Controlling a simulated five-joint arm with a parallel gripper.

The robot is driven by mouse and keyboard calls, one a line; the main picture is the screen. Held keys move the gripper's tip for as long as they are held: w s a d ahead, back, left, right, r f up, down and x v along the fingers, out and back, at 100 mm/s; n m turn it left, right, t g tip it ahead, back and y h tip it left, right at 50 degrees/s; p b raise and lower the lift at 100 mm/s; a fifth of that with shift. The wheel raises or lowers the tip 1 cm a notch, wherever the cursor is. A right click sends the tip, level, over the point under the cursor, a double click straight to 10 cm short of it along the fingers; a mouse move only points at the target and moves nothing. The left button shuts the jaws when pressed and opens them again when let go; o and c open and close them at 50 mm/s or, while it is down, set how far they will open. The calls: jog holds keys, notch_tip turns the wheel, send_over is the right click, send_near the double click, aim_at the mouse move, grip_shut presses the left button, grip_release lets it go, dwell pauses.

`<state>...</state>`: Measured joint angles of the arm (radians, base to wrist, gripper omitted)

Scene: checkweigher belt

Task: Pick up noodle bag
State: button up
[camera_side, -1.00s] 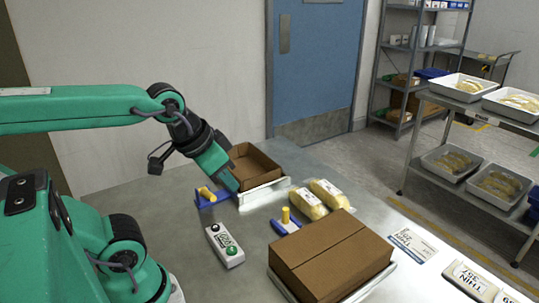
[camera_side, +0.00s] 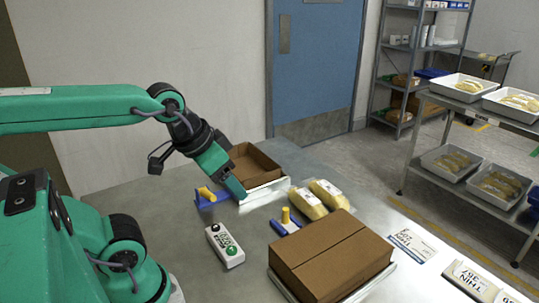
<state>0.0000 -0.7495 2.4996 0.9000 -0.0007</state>
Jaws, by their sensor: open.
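Two clear noodle bags with pale yellow contents and white labels lie side by side on the metal table. The nearer noodle bag (camera_side: 308,204) is at the left, and the other noodle bag (camera_side: 329,194) is just right of it. My gripper (camera_side: 238,190) is to the left of the bags, pointing down and right, apart from them and holding nothing that I can see. The gap between its fingers is too small to make out here. It overlaps the front of the open carton in the picture.
An open brown carton (camera_side: 262,162) stands behind my gripper. Blue-and-yellow pieces (camera_side: 206,197) (camera_side: 286,222) flank the belt area. A closed cardboard box (camera_side: 331,252) sits in front of the bags. A white button box (camera_side: 225,246) is at front left. Printed cards (camera_side: 412,244) lie at right.

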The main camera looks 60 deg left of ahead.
jog(key=shift+w+r, duration=0.1)
jog(key=n+g, duration=0.4)
jog(key=n, duration=1.3)
send_over(329, 188)
jog(key=s, duration=0.1)
notch_tip(329, 188, down, 16)
jog(key=shift+w+f, duration=0.1)
jog(key=shift+f, duration=0.15)
jog(key=shift+f, duration=0.15)
